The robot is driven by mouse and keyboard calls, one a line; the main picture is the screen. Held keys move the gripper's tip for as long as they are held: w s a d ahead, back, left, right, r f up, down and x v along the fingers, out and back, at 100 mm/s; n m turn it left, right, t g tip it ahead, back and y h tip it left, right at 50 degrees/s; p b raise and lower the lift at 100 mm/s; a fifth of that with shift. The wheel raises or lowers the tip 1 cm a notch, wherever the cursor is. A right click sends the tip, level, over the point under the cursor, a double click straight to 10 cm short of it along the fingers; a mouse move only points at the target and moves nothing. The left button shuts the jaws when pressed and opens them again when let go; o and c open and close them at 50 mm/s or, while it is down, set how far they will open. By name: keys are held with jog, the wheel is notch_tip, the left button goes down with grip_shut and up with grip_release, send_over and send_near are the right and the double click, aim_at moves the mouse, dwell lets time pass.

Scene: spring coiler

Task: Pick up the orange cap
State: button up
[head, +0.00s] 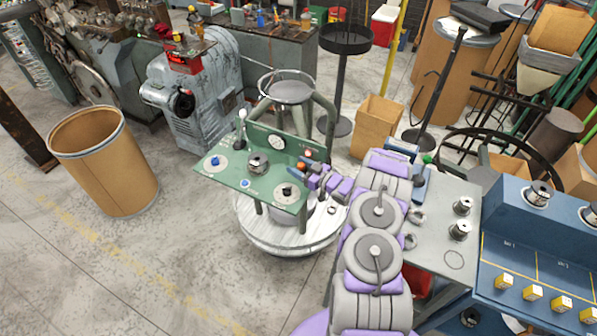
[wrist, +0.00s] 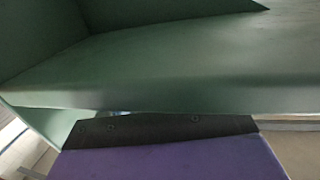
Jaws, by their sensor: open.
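A small orange cap (head: 301,166) shows at the right edge of the green control panel (head: 235,183) in the head view. My gripper (head: 313,176) is beside the panel's right edge, just right of the cap. It is open; its fingertips are small and partly overlap there, so I cannot tell whether they touch the cap or panel. In the wrist view, a purple finger with a dark tip (wrist: 160,130) lies below a green panel surface (wrist: 150,75). The cap does not show in the wrist view.
A grey table (head: 445,215) with metal parts and a blue console (head: 535,270) are to the right. A brown drum (head: 105,165) stands left, with open floor in front.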

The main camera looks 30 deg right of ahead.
jog(key=shift+w+a+f, duration=0.1)
jog(key=shift+w+f, duration=0.05)
jog(key=shift+w, duration=0.5)
jog(key=shift+w+d+f, duration=0.1)
jog(key=shift+w+d, duration=0.1)
jog(key=shift+w, duration=0.1)
jog(key=shift+w+d, duration=0.1)
jog(key=shift+d, duration=0.55)
jog(key=shift+a, duration=0.95)
jog(key=c, duration=0.5)
jog(key=shift+d, duration=0.15)
jog(key=c, duration=0.3)
jog(key=shift+d, duration=0.5)
grip_shut()
